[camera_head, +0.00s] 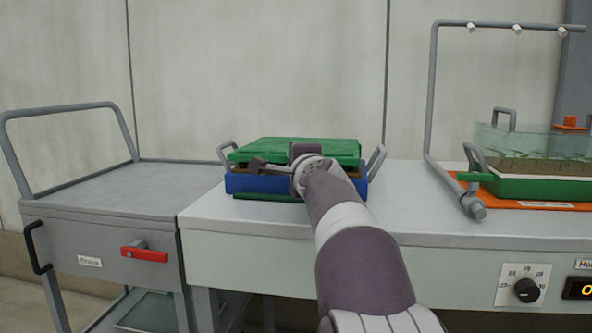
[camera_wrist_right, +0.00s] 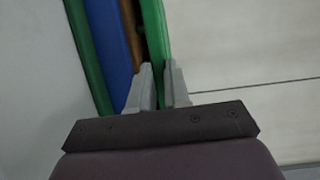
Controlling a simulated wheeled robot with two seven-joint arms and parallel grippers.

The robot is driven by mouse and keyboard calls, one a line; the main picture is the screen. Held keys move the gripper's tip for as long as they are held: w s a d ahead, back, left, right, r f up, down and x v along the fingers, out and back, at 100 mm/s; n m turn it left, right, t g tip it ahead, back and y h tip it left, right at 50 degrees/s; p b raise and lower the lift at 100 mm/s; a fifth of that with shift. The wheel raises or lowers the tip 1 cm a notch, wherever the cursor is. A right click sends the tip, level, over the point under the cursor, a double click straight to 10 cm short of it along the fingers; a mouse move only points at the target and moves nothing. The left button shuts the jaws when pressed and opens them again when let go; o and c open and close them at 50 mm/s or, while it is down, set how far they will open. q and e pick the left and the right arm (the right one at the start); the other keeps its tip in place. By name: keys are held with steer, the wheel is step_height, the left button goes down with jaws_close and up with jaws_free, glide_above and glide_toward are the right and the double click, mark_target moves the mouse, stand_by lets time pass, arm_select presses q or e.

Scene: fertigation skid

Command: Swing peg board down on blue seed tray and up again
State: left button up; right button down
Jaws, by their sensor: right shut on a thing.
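The blue seed tray (camera_head: 330,186) sits on the pale bench near its left end, with a brown layer inside it. The green peg board (camera_head: 335,149) lies nearly flat over the tray; a brown strip shows between them at the front. Whether its pegs touch the brown layer is hidden. My right gripper (camera_head: 262,165) is at the front edge of the board and partly hides the tray. In the right wrist view, its fingers (camera_wrist_right: 159,88) are shut on the green board (camera_wrist_right: 153,30), beside the blue tray (camera_wrist_right: 110,45). My left gripper is out of view.
A grey cart (camera_head: 100,195) with a red handle adjoins the bench on the left. On the right stand a grey pipe frame (camera_head: 433,90) with nozzles and a green tray (camera_head: 540,188) under a clear cover on an orange mat. The bench between is clear.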

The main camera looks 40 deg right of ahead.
steer(key=shift+w+a+f+b, duration=0.1)
steer(key=shift+f+b, duration=0.4)
steer(key=shift+f, duration=0.3)
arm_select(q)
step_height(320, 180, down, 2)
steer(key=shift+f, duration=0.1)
arm_select(e)
steer(key=shift+w+f, duration=0.1)
steer(key=shift+f, duration=0.4)
steer(key=c, duration=1.1)
jaws_free()
steer(key=shift+r, duration=0.35)
steer(key=v, duration=1.3)
